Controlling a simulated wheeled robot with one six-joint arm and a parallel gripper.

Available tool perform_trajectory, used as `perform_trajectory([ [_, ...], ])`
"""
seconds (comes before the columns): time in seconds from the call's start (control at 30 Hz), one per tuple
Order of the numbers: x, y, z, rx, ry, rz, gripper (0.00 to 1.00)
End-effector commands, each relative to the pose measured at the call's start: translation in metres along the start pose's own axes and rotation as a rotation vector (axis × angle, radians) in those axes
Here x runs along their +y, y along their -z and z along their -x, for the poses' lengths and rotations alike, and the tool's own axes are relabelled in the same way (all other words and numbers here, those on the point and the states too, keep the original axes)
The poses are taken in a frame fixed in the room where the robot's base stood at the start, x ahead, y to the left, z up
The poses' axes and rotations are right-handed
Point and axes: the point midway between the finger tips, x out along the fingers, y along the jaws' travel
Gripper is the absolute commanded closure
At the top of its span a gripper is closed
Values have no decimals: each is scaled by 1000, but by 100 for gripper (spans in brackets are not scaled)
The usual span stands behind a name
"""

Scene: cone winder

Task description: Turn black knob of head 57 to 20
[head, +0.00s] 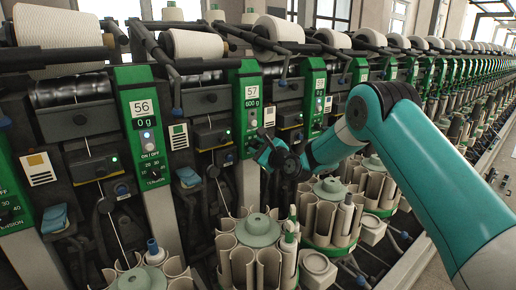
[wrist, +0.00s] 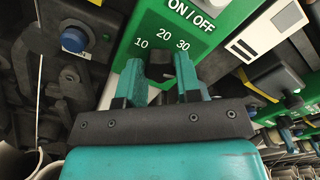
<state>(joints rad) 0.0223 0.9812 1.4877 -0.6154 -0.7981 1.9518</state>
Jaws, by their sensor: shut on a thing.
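The green panel of head 57 (head: 251,112) carries a white "57" label and a display reading 600 g. In the wrist view its black knob (wrist: 160,66) sits below the ON/OFF lettering, with the scale marks 10, 20 and 30 around its upper side. My gripper (wrist: 160,80) has its two teal fingers on either side of the knob and is shut on it. Which mark the knob points to cannot be told. In the head view my gripper (head: 262,150) is at the lower part of the panel and hides the knob.
Head 56 (head: 143,118) stands to the left, its display at 0 g and its own knob near 20 and 30. A blue button (wrist: 74,39) is left of the panel. Bobbin magazines (head: 258,230) stand below my arm. More heads run away to the right.

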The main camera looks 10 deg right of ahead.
Motion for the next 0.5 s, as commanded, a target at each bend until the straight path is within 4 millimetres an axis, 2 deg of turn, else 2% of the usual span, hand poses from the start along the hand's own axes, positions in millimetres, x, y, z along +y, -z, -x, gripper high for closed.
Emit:
perform_trajectory([
  [0.27,2,2,0,0,0,62,92],
  [0.5,3,3,0,0,-1,224,92],
])
